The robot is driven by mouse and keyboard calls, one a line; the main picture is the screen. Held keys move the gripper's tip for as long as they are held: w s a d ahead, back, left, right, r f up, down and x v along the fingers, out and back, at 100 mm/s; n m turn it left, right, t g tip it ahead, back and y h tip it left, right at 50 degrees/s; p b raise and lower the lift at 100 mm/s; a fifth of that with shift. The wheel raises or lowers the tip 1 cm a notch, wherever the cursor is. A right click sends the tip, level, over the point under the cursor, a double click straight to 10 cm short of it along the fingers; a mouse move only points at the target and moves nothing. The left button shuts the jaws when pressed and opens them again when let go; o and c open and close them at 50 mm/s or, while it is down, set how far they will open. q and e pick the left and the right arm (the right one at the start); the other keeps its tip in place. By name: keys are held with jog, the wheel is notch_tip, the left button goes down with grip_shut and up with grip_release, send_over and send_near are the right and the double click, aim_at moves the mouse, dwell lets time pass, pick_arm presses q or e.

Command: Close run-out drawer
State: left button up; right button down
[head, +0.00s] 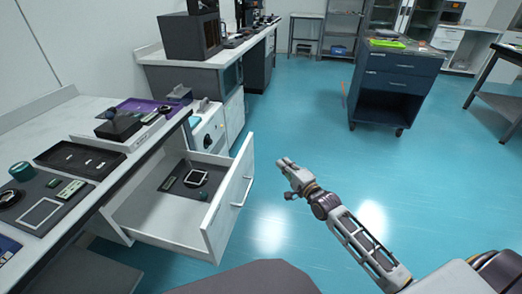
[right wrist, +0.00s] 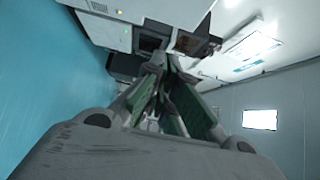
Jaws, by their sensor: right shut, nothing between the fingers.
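The run-out drawer (head: 215,222) is pulled out from under the left bench, with its white front facing right and a bar handle (head: 241,191) on it. My left gripper is not in view.
The left bench (head: 128,165) carries a black tray (head: 80,158), a purple mat (head: 145,105) and several small parts. A dark blue wheeled cabinet (head: 390,85) stands at the back right. The teal floor (head: 300,120) between is clear.

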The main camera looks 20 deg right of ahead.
jog(key=shift+w, duration=0.15)
pick_arm(q)
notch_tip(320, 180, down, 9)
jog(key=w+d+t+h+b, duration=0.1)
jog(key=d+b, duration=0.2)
jog(key=b, duration=0.1)
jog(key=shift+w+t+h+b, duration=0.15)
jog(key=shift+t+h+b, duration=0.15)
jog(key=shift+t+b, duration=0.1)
pick_arm(e)
jog(key=w+a, duration=0.5)
jog(key=w, duration=0.6)
jog(key=shift+w, duration=0.35)
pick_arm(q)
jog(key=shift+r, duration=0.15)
pick_arm(e)
jog(key=shift+w+a, duration=0.1)
jog(key=shift+a, duration=0.1)
